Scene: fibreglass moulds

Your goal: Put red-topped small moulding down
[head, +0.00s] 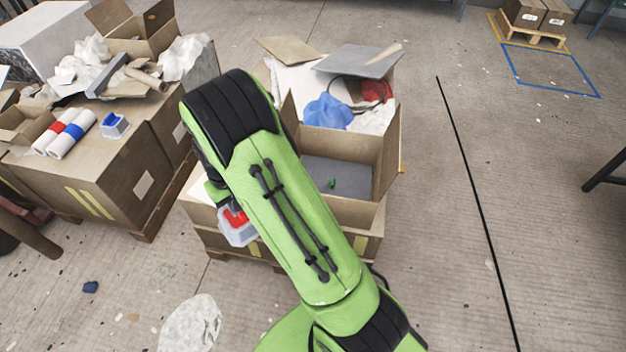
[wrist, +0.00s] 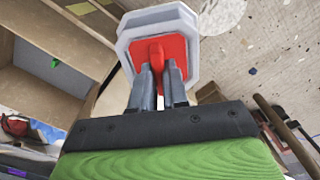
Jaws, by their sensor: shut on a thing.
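The red-topped small moulding (head: 236,228) is a pale grey tray-like piece with a red raised top. It shows just left of my green arm in the head view, in front of the open cardboard box. In the wrist view the moulding (wrist: 160,48) fills the top middle. My gripper (wrist: 161,70) is shut on its red part, with both fingers close together. In the head view my arm hides most of the gripper. The moulding appears held over the near left part of the box; I cannot tell its height.
The open cardboard box (head: 383,165) on a pallet has a grey inner floor with a small green thing (head: 332,183). Behind it are a blue bag and scraps. At left, a large carton (head: 100,190) bears white rolls and a blue-topped moulding (head: 113,125). Floor at right is mostly clear.

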